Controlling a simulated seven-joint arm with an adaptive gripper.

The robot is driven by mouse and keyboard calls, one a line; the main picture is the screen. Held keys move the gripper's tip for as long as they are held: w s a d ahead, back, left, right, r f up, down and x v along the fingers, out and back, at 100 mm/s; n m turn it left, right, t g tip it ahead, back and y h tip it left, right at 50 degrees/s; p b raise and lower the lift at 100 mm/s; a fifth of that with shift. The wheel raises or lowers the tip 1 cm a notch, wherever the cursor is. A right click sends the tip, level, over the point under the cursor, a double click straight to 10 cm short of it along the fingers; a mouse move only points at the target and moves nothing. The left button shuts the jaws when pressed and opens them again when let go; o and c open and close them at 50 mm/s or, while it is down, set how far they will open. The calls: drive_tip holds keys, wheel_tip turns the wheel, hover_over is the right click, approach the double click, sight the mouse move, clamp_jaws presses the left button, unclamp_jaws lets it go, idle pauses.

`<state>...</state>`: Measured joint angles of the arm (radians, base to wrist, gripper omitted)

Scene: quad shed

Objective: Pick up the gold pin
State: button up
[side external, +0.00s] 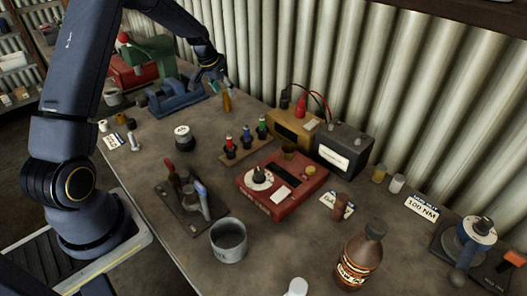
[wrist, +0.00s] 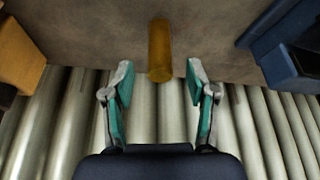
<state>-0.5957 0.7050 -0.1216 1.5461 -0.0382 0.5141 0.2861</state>
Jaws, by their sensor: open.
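The gold pin (side external: 227,103) is a small cylinder that appears to stand upright on the bench near the corrugated wall, right of a blue vise. It also shows in the wrist view (wrist: 160,48), centred ahead of the two fingers. My gripper (side external: 221,85) is close to the pin, by its upper end in the side view. In the wrist view my gripper (wrist: 160,82) has its teal-padded fingers spread wide, one on each side of the pin's line. Nothing is held. I cannot tell whether a finger touches the pin.
The blue vise (side external: 178,100) is close on the left; a blue shape (wrist: 290,50) shows at the wrist view's right. A yellow box (side external: 296,128), a rack of coloured drivers (side external: 246,145) and a red meter (side external: 283,185) stand nearby. The corrugated wall (side external: 300,50) is close behind.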

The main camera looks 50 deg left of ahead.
sight(225, 91)
drive_tip(key=shift+x, duration=1.5)
drive_tip(key=shift+w+r, duration=0.1)
clamp_jaws()
